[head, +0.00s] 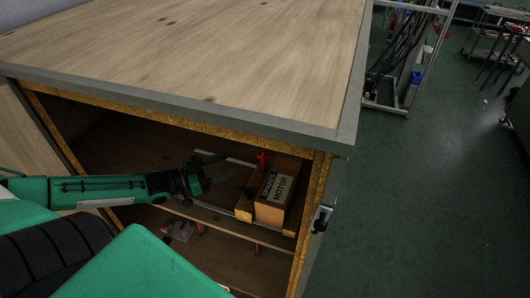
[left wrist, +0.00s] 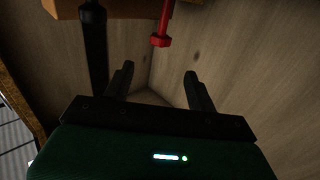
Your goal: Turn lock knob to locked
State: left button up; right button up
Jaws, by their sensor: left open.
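My left gripper (head: 222,168) is inside the open wooden cabinet, left of a brown box labelled MOTOR (head: 270,200). Its two dark fingers are apart with nothing between them; they also show in the left wrist view (left wrist: 159,72). A small red part (head: 263,158) stands behind the box's upper left corner. In the left wrist view a red stem with a wider end (left wrist: 160,40) lies beyond the fingertips, apart from them. No knob is clearly marked as the lock, and I cannot tell a locked or unlocked position. My right gripper is out of view.
The cabinet's top (head: 200,50) overhangs the opening. A metal latch (head: 320,220) sits on its right edge. A shelf board (head: 225,225) runs below my gripper. In the left wrist view a dark bar (left wrist: 93,45) stands left of the red stem. Open floor lies right.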

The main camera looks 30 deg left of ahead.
aim_at(260, 154)
pick_arm(q)
jog(key=x, duration=0.6)
jog(key=shift+w+d, duration=0.1)
jog(key=shift+w, duration=0.05)
jog(key=shift+x, duration=1.15)
jog(key=p+x, duration=0.1)
jog(key=x, duration=0.2)
jog(key=shift+w+d+r, duration=0.1)
jog(key=shift+w+d, duration=0.3)
jog(key=shift+w, duration=0.1)
jog(key=shift+w+d, duration=0.1)
jog(key=shift+w, duration=0.05)
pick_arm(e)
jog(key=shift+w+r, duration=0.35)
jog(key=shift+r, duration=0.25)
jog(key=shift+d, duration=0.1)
